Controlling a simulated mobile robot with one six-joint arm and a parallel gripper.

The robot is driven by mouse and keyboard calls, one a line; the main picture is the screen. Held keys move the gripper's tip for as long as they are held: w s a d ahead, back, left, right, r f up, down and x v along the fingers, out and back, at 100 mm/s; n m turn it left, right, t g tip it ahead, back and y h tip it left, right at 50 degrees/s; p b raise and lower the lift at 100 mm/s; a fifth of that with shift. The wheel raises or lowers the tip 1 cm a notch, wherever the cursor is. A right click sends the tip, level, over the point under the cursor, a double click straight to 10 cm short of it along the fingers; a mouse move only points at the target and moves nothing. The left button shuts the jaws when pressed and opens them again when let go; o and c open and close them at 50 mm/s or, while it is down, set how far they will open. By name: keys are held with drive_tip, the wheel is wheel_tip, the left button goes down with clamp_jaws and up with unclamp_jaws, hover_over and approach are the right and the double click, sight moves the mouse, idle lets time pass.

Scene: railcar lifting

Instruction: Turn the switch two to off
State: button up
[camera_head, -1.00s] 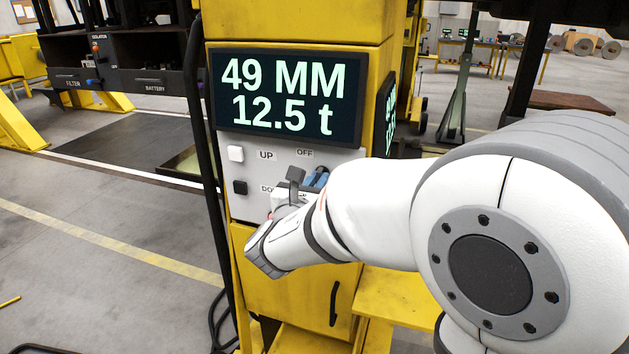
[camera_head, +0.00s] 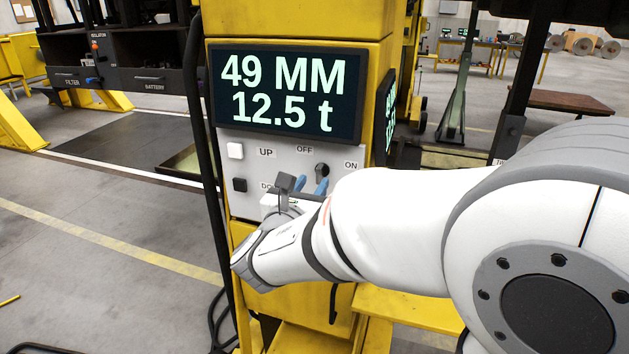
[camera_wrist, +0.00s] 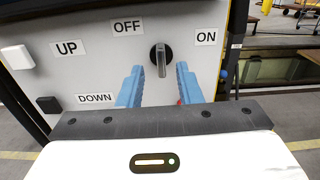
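The rotary switch is a round black knob with a grey lever (camera_wrist: 161,58), on the grey panel between the OFF label (camera_wrist: 128,28) and the ON label (camera_wrist: 206,37). In the wrist view its lever hangs roughly straight down. The knob also shows in the head view (camera_head: 322,169), just above my fingers. My gripper (camera_wrist: 160,69) is open, its two blue fingers apart with nothing visible between them but the lower lever in line with the gap. In the head view my gripper (camera_head: 311,183) is just below the knob; contact cannot be told.
A white UP button (camera_head: 235,151) and a black DOWN button (camera_head: 240,186) are on the panel's left. A display (camera_head: 288,98) above reads 49 MM and 12.5 t. A small red part (camera_wrist: 180,101) shows beside the right finger. A black cable (camera_head: 197,130) hangs left of the yellow column.

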drive_tip(key=shift+v, duration=2.15)
drive_tip(key=s+d+f+m+g+h, duration=0.1)
drive_tip(key=s+d+f+m+g, duration=0.35)
drive_tip(key=d+m, duration=0.3)
drive_tip(key=s+d+f+m+g+h, duration=0.25)
drive_tip(key=d+m+g, duration=0.35)
drive_tip(key=d, duration=0.3)
drive_tip(key=s+a+f+m+g+y, duration=0.1)
drive_tip(key=s+f+m+y, duration=0.1)
drive_tip(key=s+m+y, duration=0.3)
drive_tip(key=s+a+f+m+g+y, duration=0.2)
drive_tip(key=s+m+y, duration=0.3)
drive_tip(key=m, duration=0.8)
drive_tip(key=shift+s+f, duration=0.3)
drive_tip(key=shift+f, duration=0.45)
drive_tip(key=shift+o, duration=0.2)
